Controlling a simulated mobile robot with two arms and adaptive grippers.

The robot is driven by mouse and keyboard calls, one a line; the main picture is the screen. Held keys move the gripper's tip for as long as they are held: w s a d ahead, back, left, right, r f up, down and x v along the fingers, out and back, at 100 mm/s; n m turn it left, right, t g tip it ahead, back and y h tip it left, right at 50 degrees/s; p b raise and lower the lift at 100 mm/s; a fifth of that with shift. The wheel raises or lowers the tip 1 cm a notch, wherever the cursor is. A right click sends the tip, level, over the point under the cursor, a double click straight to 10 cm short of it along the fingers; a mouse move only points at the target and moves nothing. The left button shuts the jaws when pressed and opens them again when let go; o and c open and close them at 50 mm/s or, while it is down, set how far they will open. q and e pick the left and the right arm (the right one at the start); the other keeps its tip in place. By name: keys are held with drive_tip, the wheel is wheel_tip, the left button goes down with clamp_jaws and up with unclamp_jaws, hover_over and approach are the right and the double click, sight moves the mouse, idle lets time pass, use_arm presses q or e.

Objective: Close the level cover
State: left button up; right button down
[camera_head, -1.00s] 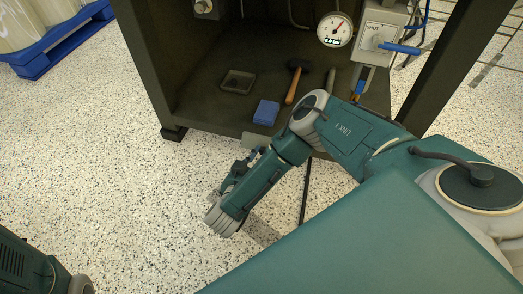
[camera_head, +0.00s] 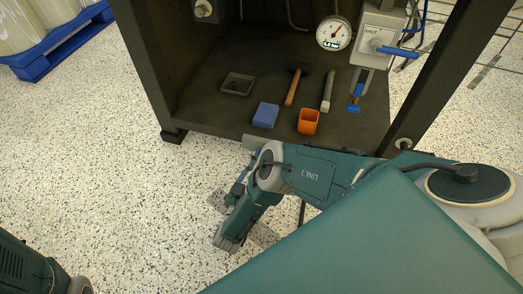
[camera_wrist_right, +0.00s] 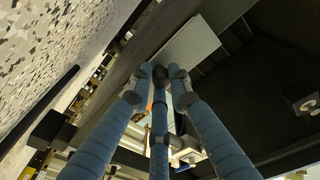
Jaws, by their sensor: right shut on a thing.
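A light grey plate, which looks like the level cover (camera_head: 250,142), shows at the cabinet's front bottom edge in the head view, partly hidden by my right arm. In the right wrist view the pale cover (camera_wrist_right: 187,50) lies just beyond the fingertips. My right gripper (camera_wrist_right: 160,74) has its blue fingers drawn together on a small dark part by the cover's edge. My left gripper is out of view.
A pressure gauge (camera_head: 334,31) and blue-handled valve box (camera_head: 384,38) are above. A blue pallet (camera_head: 60,42) stands far left; the speckled floor is clear.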

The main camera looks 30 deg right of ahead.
drive_tip(key=shift+w+a+r, duration=0.15)
drive_tip(key=shift+r, duration=0.05)
drive_tip(key=c, duration=1.7)
unclamp_jaws()
drive_tip(key=shift+o, duration=0.2)
drive_tip(key=shift+f, duration=0.1)
